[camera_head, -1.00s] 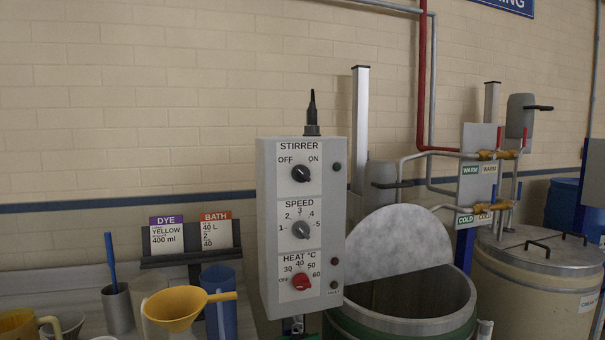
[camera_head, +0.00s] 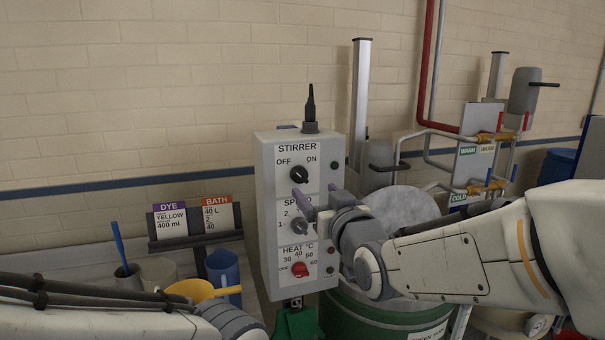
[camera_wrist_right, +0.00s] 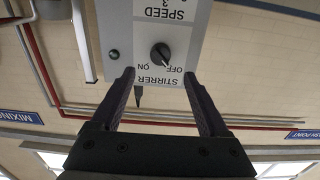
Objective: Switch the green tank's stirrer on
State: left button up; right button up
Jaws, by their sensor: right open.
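The grey control box (camera_head: 265,215) stands in front of the green tank (camera_head: 365,328). Its top dial is the black STIRRER knob (camera_head: 299,174), with OFF on the left and ON on the right. The knob's mark points towards OFF; the knob also shows in the right wrist view (camera_wrist_right: 160,53), upside down. My right gripper (camera_head: 316,196) is open and empty in front of the box, just below the STIRRER knob and over the SPEED label. In the right wrist view its two fingers (camera_wrist_right: 160,74) are spread to either side of the knob's line, apart from it. My left gripper is out of view.
The SPEED knob (camera_head: 299,227) and red HEAT knob (camera_head: 299,270) sit below.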

aim_at(301, 179)
jog(key=p+x, duration=0.3)
jog(key=x, duration=0.5)
jog(key=shift+w+a+f+p, duration=0.1)
jog(key=shift+w+a+p, duration=0.05)
jog(key=shift+w+p, duration=0.2)
grip_shut()
jog(key=shift+f+m+b, duration=0.15)
jog(key=shift+m+b, duration=0.45)
jog(key=shift+b, duration=0.45)
jog(key=m+b, duration=1.3)
jog(key=b, duration=0.3)
jog(key=shift+a+f, duration=0.1)
jog(key=shift+m+b, duration=0.95)
jog(key=shift+m, duration=0.15)
jog(key=shift+r+m+b, duration=0.25)
jog(key=shift+m+b, duration=0.2)
jog(key=shift+m, duration=0.25)
